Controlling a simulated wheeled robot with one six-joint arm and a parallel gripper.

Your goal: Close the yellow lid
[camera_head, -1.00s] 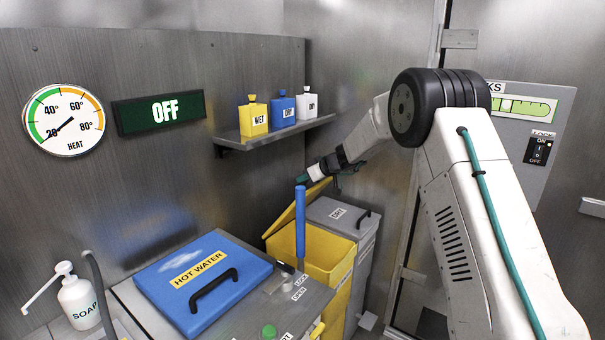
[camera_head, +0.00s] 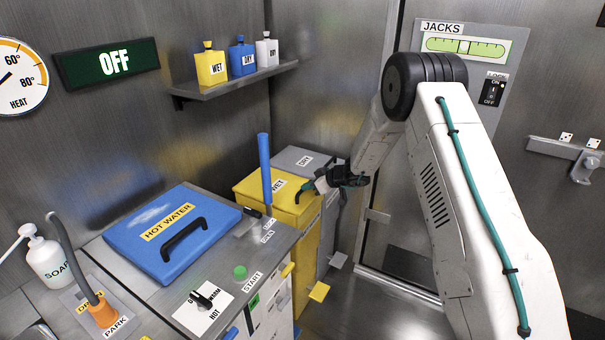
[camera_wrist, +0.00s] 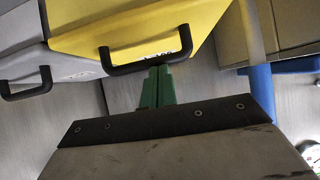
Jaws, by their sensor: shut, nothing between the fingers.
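The yellow lid (camera_head: 270,188), labelled WET, lies flat on the yellow bin (camera_head: 298,240) in the head view. It also fills the top of the wrist view (camera_wrist: 140,30), with its black handle (camera_wrist: 147,62) on the front edge. My gripper (camera_head: 316,184) is at the front right corner of the lid, by the handle. In the wrist view my gripper's green fingers (camera_wrist: 157,80) are together, with their tips at the handle. Nothing shows between them. I cannot tell whether they touch the handle.
A grey DRY bin (camera_head: 302,158) stands right behind the yellow one. The counter with a blue HOT WATER lid (camera_head: 172,230) and an upright blue lever (camera_head: 264,165) is to the left. A yellow pedal (camera_head: 319,291) sticks out low in front. Floor to the right is clear.

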